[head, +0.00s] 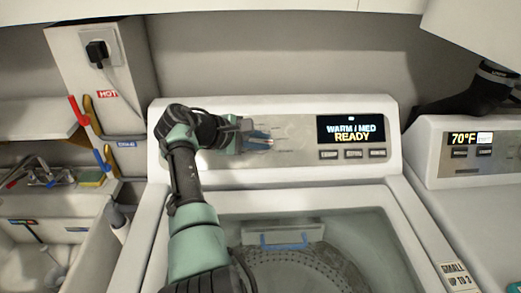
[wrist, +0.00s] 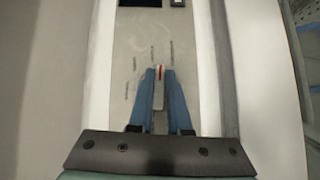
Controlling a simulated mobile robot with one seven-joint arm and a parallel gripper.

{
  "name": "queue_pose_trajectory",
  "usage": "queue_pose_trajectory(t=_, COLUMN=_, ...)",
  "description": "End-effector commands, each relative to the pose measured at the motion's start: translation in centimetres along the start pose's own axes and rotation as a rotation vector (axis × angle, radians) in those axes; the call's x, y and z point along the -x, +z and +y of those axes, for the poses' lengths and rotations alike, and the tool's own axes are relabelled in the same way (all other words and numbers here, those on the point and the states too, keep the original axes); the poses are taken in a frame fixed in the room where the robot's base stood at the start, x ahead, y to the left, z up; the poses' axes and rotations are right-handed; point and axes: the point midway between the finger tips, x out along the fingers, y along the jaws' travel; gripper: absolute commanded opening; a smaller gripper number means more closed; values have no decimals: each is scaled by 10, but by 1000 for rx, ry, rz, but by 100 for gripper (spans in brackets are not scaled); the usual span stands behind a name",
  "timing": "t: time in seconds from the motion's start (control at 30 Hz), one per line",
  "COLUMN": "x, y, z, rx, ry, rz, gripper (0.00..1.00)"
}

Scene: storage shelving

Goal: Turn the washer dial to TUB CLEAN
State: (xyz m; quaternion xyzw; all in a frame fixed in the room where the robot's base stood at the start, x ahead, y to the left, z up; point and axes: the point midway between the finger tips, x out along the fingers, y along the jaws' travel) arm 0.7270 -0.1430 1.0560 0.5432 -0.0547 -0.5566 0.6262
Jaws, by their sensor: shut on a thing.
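The washer (head: 290,108) stands ahead with its control panel at the back. The dial is mostly hidden behind my gripper in the head view. In the wrist view the dial (wrist: 159,88) is a grey knob with a red mark at its tip, between my two blue fingers. My gripper (wrist: 160,75) is shut on it, and also shows at the panel in the head view (head: 268,141). Faint labels surround the dial, too small to read. The display (head: 350,129) reads "WARM / MED READY".
Three buttons (head: 354,154) sit under the display. The washer tub (head: 290,270) is open below. A second machine (head: 465,150) showing 70°F stands at the right. A sink with a faucet (head: 38,172) and red and blue valve handles (head: 78,111) are at the left.

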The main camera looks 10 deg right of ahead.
Motion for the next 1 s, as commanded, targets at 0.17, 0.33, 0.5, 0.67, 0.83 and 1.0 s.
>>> queue_pose_trajectory(t=0.17, x=-2, y=-1, z=-2, rx=-56, ry=-55, rz=0, gripper=0)
queue_pose_trajectory(t=0.33, x=-1, y=-1, z=-2, rx=-95, ry=-88, rz=0, gripper=0)
queue_pose_trajectory(t=0.5, x=-1, y=0, z=-2, rx=-121, ry=-113, rz=0, gripper=0)
queue_pose_trajectory(t=0.67, x=-1, y=0, z=-1, rx=-136, ry=-127, rz=-1, gripper=0)
queue_pose_trajectory(t=0.83, x=-1, y=0, z=-1, rx=-144, ry=-134, rz=-1, gripper=0)
queue_pose_trajectory(t=1.0, x=-1, y=0, z=-1, rx=-145, ry=-136, rz=-1, gripper=0)
